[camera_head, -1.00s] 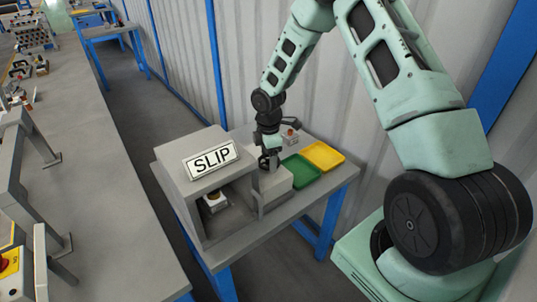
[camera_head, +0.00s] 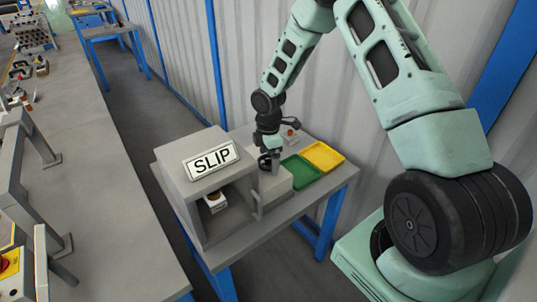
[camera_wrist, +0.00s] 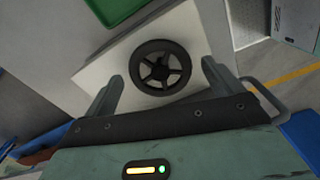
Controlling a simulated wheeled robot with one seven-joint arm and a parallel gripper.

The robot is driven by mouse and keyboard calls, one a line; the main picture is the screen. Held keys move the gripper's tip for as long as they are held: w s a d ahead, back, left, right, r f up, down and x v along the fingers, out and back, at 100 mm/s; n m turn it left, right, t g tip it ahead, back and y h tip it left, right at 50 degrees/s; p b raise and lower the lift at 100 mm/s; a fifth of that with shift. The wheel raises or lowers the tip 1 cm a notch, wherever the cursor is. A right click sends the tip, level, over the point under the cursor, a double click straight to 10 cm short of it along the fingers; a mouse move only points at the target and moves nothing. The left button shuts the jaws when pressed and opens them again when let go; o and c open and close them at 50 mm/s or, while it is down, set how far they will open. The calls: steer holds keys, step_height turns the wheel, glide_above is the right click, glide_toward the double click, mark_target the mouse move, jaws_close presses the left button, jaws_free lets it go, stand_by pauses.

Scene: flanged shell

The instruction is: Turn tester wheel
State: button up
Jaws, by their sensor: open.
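The tester wheel (camera_wrist: 160,67) is a black spoked handwheel on top of a pale grey block, seen in the wrist view. My gripper (camera_wrist: 160,84) is open, with one finger on each side of the wheel's near part in the wrist view. Its fingertips (camera_head: 271,163) point down over the block in the head view. I cannot tell whether the fingers touch the rim.
A green tray (camera_head: 298,172) and a yellow tray (camera_head: 324,157) lie right of the block on the small table (camera_head: 314,203). The housing's open front holds a small pale part (camera_head: 215,203). A corrugated wall (camera_head: 230,70) stands close behind. A long workbench (camera_head: 110,200) lies left.

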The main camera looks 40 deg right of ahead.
mark_target(268, 161)
step_height(268, 161, up, 18)
steer(key=b, duration=0.2)
steer(key=shift+f, duration=0.25)
stand_by(0.4)
